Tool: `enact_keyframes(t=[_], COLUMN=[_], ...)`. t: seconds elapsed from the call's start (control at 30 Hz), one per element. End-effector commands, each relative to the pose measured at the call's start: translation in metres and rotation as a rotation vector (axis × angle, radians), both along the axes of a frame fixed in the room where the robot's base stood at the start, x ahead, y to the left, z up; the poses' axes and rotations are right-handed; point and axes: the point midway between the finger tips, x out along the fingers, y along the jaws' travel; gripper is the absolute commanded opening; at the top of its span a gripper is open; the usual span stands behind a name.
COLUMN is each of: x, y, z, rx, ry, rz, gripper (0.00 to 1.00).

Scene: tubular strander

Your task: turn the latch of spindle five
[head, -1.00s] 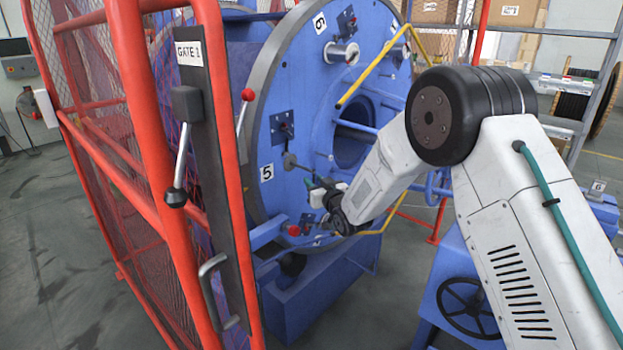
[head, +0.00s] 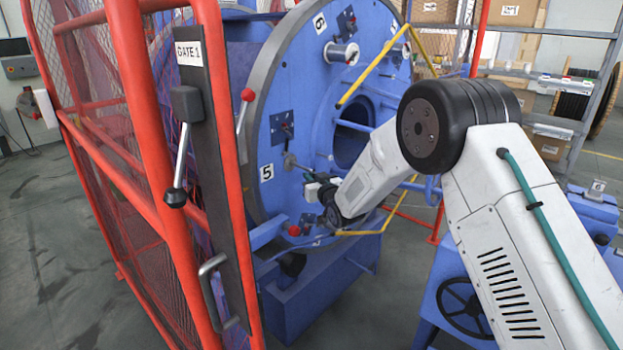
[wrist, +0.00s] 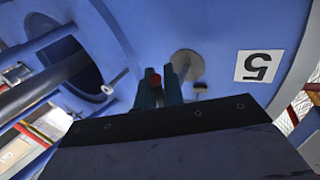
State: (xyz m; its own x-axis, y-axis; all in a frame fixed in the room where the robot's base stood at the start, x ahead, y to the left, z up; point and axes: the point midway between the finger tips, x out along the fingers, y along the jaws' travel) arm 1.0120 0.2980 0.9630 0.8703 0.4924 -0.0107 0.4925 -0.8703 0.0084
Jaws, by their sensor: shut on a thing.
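The number 5 label (head: 266,172) is on the blue disc (head: 300,95), and it also shows in the wrist view (wrist: 258,66). Right of it is the round grey end of spindle five (head: 289,160), which shows in the wrist view (wrist: 187,65) beside the fingers. My gripper (head: 309,184) is close to the disc, just below the spindle. In the wrist view my gripper (wrist: 160,86) has its teal fingers around a small red-tipped latch (wrist: 153,76), shut on it. Most of the latch is hidden by the fingers.
A red mesh fence with the GATE 1 post (head: 205,150) stands at the left, close to the disc. A yellow tube frame (head: 375,65) crosses in front of the disc. Another spindle (head: 341,54) sits above. A black handwheel (head: 467,307) is at the lower right.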

Motion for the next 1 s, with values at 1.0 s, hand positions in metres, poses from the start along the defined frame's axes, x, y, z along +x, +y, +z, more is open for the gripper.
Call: enact_keyframes(t=[1.0], x=[-0.014], y=[-0.017], z=[-0.002], rx=[-0.620], ry=[0.483], rz=[-0.001], gripper=[0.00])
